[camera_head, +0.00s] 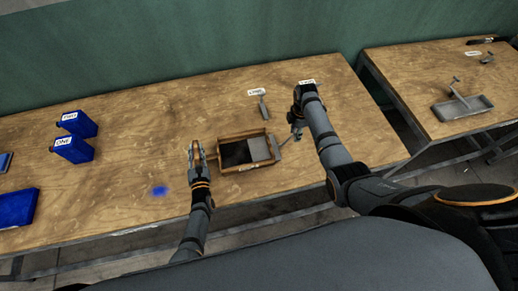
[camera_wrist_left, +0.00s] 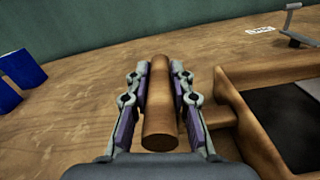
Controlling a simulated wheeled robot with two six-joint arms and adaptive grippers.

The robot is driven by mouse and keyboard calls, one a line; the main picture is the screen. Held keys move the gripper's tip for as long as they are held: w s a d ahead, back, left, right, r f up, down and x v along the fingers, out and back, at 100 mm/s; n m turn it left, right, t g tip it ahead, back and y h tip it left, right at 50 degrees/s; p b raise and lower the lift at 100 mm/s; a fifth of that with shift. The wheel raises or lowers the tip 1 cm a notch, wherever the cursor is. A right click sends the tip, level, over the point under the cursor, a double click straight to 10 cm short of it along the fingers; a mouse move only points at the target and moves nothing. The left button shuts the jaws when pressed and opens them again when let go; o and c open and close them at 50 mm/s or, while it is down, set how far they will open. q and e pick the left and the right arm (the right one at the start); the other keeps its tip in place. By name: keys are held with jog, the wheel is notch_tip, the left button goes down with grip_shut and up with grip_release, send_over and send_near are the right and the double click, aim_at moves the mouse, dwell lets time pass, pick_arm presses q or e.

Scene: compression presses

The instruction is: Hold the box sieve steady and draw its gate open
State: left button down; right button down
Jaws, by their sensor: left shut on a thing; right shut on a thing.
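The box sieve (camera_head: 229,171) is a wooden-walled box on the table, left of my right arm. Inside, its left part is dark and its right part is a light grey panel (camera_head: 259,148). My left gripper (camera_head: 197,152) is shut on the sieve's round wooden handle (camera_wrist_left: 160,110), at the box's left side. The left wrist view shows this handle between both fingers, joined to the box wall (camera_wrist_left: 228,110) by a short wooden piece. My right gripper (camera_head: 297,132) is shut at the grey gate handle (camera_head: 286,140) on the box's right side; the arm partly hides the grip.
A small grey tool (camera_head: 263,106) lies behind the sieve by a white label. A second table (camera_head: 415,70) at the right holds a grey tray (camera_head: 462,107).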

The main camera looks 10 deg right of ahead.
jog(key=shift+d, duration=2.2)
jog(key=c, duration=0.9)
grip_release()
jog(key=shift+o, duration=0.2)
jog(key=shift+r, duration=0.1)
notch_tip(320, 180, up, 12)
pick_arm(q)
jog(key=c, duration=1.1)
grip_release()
